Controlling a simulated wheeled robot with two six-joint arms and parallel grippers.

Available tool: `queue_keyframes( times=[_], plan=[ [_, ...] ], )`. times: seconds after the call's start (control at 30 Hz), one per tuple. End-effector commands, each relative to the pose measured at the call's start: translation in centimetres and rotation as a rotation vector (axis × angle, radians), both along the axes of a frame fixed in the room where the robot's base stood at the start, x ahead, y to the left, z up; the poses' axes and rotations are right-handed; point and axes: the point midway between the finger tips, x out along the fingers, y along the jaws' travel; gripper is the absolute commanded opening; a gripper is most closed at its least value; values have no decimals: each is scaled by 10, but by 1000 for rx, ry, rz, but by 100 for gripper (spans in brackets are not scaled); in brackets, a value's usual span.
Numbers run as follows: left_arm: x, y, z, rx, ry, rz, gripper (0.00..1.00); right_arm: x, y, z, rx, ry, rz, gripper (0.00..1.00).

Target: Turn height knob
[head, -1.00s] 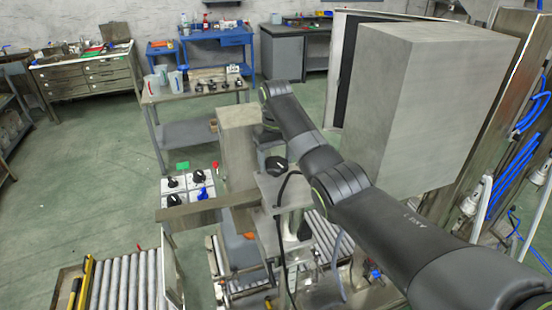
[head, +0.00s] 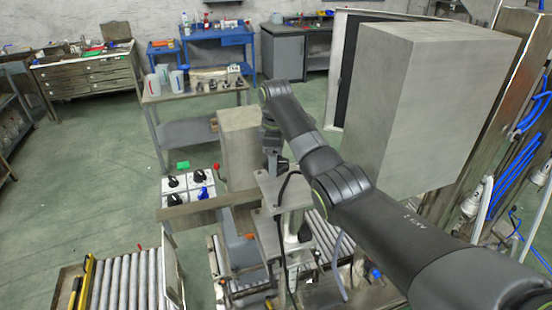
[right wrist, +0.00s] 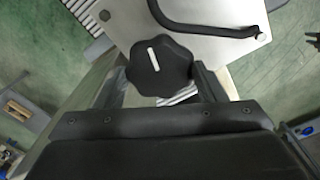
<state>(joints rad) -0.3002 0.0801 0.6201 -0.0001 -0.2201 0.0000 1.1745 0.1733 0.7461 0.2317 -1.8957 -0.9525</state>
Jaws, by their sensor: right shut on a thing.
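The black lobed height knob (right wrist: 165,72) has a white pointer line and sits over a grey metal plate in the right wrist view. The plate also shows in the head view (head: 268,186), on top of the machine post. My right gripper (head: 276,163) is at the knob, and in the right wrist view its fingers (right wrist: 160,86) stand on either side of the knob, shut on it. In the head view the knob is mostly hidden by the gripper. My left gripper is not in view.
A white panel (head: 175,184) with black knobs and a blue one stands left of the post, near a red-tipped lever (head: 216,167). A large grey box (head: 425,110) stands right of my right arm. A roller conveyor (head: 130,285) lies at lower left.

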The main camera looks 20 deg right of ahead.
Motion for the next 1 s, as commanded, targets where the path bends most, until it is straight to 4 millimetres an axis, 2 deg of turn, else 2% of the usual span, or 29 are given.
queue_keyframes(
  times=[0.5,0.7,1.0],
  plan=[
    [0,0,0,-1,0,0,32,-1,2,0,1,-4,446,41],
    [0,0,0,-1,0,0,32,-1,2,0,1,-4,554,41],
    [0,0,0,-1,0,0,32,-2,2,0,1,-4,627,41]
  ],
)
